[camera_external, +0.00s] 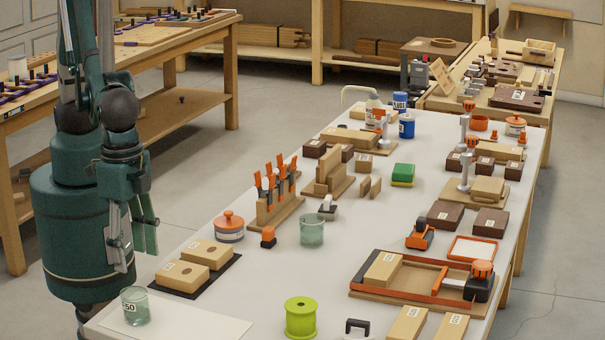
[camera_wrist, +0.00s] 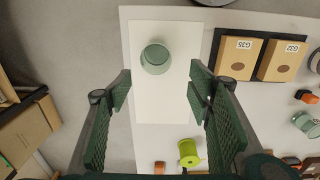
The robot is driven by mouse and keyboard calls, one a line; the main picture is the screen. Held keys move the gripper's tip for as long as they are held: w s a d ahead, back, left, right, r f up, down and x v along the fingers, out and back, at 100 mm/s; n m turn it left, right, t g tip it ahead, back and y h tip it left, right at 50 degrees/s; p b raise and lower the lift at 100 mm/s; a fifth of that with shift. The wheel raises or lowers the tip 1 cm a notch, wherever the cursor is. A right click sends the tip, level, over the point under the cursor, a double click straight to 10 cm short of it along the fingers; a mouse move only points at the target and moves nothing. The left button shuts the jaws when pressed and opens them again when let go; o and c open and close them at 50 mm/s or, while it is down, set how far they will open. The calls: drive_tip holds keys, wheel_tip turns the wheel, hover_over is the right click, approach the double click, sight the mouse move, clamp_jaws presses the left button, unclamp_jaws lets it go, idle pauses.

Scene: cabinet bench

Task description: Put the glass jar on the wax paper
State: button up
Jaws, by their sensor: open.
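A greenish glass jar (camera_external: 135,306) with a label stands upright on the white wax paper (camera_external: 190,322) at the near left corner of the bench. In the wrist view this jar (camera_wrist: 155,57) rests on the upper part of the paper (camera_wrist: 150,105). A second, similar glass jar (camera_external: 311,230) stands in the middle of the bench; it also shows at the right edge of the wrist view (camera_wrist: 303,122). My gripper (camera_external: 136,255) is open, empty and raised above the jar on the paper. In the wrist view its fingers (camera_wrist: 160,86) are spread wide, apart from the jar.
A black mat with two labelled wooden blocks (camera_external: 208,254) lies behind the paper. A lime green spool (camera_external: 300,318) stands to its right. An orange-lidded container (camera_external: 229,227) and an orange-handled tool rack (camera_external: 275,200) stand farther back. Bare bench lies between paper and spool.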

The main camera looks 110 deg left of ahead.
drive_tip(key=a+r+t, duration=0.2)
drive_tip(key=a+r, duration=0.4)
drive_tip(key=a, duration=0.6)
drive_tip(key=s+a+r+t, duration=0.1)
drive_tip(key=a+r+t, duration=0.1)
drive_tip(key=a+r, duration=0.5)
drive_tip(key=a+r+t, duration=0.3)
drive_tip(key=a+r, duration=0.3)
drive_tip(key=a, duration=1)
drive_tip(key=shift+s+a+r, duration=0.3)
drive_tip(key=shift+s, duration=0.05)
